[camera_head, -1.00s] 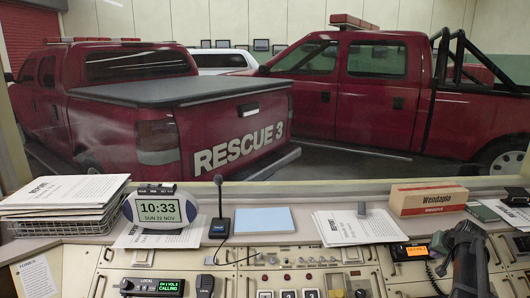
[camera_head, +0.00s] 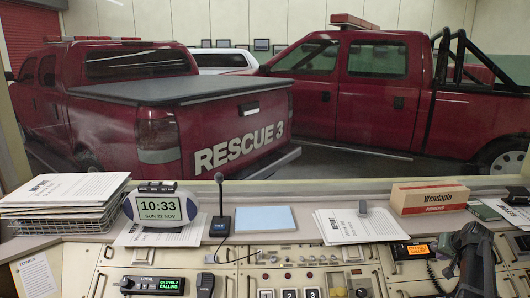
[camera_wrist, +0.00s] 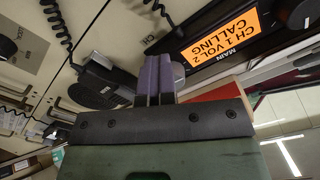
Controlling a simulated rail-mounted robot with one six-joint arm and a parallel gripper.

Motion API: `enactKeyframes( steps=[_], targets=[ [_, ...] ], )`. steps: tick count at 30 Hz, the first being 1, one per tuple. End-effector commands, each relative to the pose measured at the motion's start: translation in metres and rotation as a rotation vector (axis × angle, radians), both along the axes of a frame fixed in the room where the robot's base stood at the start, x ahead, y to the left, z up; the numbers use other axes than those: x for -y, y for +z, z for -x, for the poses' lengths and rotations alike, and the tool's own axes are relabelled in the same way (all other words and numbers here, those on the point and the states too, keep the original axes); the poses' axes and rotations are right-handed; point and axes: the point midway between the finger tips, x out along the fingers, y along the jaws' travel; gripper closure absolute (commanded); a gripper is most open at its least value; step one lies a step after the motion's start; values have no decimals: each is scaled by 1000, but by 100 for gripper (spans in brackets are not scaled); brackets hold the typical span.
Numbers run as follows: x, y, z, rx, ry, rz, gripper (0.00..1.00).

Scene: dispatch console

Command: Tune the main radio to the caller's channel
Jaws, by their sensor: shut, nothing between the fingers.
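The main radio shows its orange display (camera_head: 418,250) at the right of the console. The wrist view shows the same display (camera_wrist: 237,36) at an angle, labelled MAIN and reading CH 1 VOL 2 CALLING. My gripper (camera_wrist: 157,62) is shut and empty, its fingertips near the radio's lower edge. In the head view my dark wrist stands just right of the radio. The local radio (camera_head: 157,286) has a green display with CALLING on it; its smaller text is hard to read.
A handset (camera_wrist: 105,82) with a coiled cord lies beside my fingers in the wrist view. A desk microphone (camera_head: 220,222), a clock (camera_head: 160,208), papers (camera_head: 355,227) and a cardboard box (camera_head: 430,199) stand along the back ledge. Button panels fill the middle.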

Motion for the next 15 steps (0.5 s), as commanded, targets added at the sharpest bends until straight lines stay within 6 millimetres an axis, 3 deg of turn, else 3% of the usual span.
enactKeyframes(
  steps=[15],
  targets=[
    [-1,-4,7,-6,0,4,100]
  ],
)
